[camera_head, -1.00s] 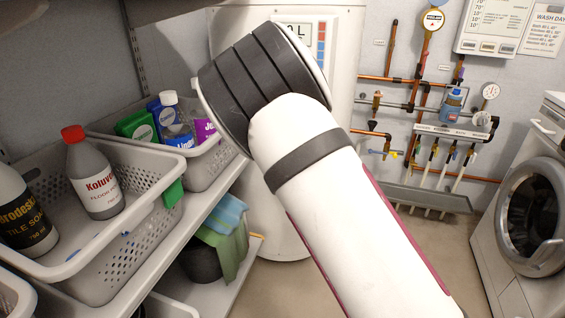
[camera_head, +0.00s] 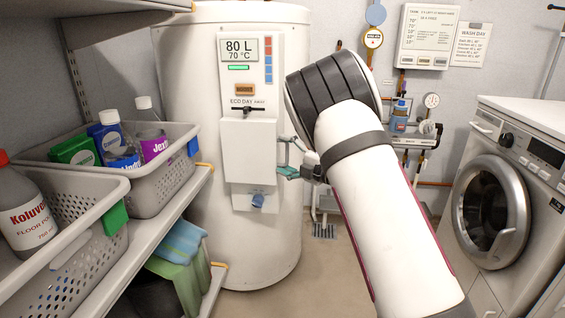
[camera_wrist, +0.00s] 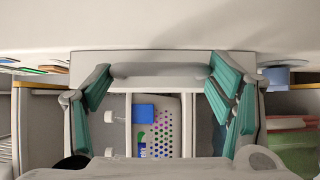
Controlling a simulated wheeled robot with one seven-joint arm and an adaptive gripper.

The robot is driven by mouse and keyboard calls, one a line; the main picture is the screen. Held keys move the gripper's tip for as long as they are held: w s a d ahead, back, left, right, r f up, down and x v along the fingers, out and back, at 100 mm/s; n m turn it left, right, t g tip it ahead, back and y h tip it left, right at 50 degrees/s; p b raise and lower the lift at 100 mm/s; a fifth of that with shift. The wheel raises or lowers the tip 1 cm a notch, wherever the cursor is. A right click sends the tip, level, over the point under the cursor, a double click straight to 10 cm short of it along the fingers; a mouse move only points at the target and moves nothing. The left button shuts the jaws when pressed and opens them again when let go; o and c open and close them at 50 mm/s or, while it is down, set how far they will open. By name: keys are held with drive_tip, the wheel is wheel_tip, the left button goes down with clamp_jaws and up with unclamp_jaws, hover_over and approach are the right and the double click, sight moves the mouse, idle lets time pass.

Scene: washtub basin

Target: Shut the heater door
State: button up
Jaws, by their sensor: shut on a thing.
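The white heater (camera_head: 185,130) stands at the back, left of centre in the head view, with a display reading 80 L. A pale rectangular panel, which I take for the heater door (camera_head: 249,150), sits below the controls; I cannot tell whether it is flush. My gripper (camera_head: 287,171) is at its right edge, its teal pads partly hidden by my arm. In the wrist view the teal fingers of my gripper (camera_wrist: 160,95) are spread on both sides of a pale grey edge (camera_wrist: 160,70), apparently part of the door. The contact itself is not clear.
A shelf (camera_head: 175,218) with grey baskets (camera_head: 170,185) of bottles and boxes runs along the left. A washing machine (camera_head: 480,215) stands at the right. Pipes and a gauge (camera_head: 432,100) are on the back wall. Bare floor shows between shelf and washer.

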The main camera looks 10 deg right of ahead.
drive_tip(key=shift+o, duration=0.2)
drive_tip(key=shift+w+d+r, duration=0.25)
drive_tip(key=shift+w+d, duration=0.15)
drive_tip(key=shift+w, duration=0.1)
drive_tip(key=shift+o, duration=0.3)
drive_tip(key=shift+w+d, duration=0.1)
drive_tip(key=o, duration=1.3)
drive_tip(key=shift+w+f, duration=0.1)
drive_tip(key=shift+f, duration=0.1)
drive_tip(key=v, duration=1.2)
